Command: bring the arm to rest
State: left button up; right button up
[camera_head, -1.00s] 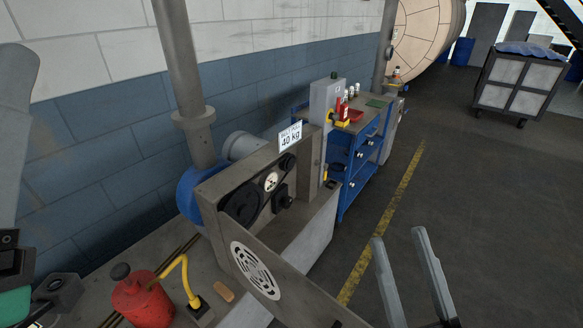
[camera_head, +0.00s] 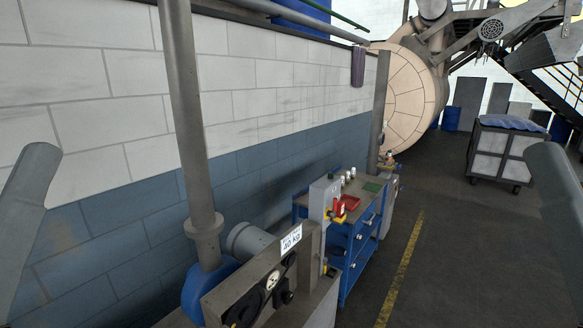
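Only grey parts of my two arms show, upright at the left and right edges of the head view. Neither gripper is in the picture, so I cannot see whether they are open or hold anything. No part of my arms visibly touches the machine or the wall.
A machine with a "40 kg" sign (camera_head: 291,241) stands at the bottom middle beside a grey pipe (camera_head: 185,120). Behind it are a blue tool cart (camera_head: 345,271) and a large round vessel (camera_head: 401,90). A wheeled bin (camera_head: 498,153) stands at right.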

notch_tip(320, 180, up, 22)
jog(key=p, duration=1.8)
jog(key=shift+r+p, duration=0.25)
jog(key=shift+p, duration=0.15)
notch_tip(320, 180, down, 46)
jog(key=b, duration=4.5)
jog(key=shift+r+b, duration=0.15)
jog(key=shift+b, duration=0.25)
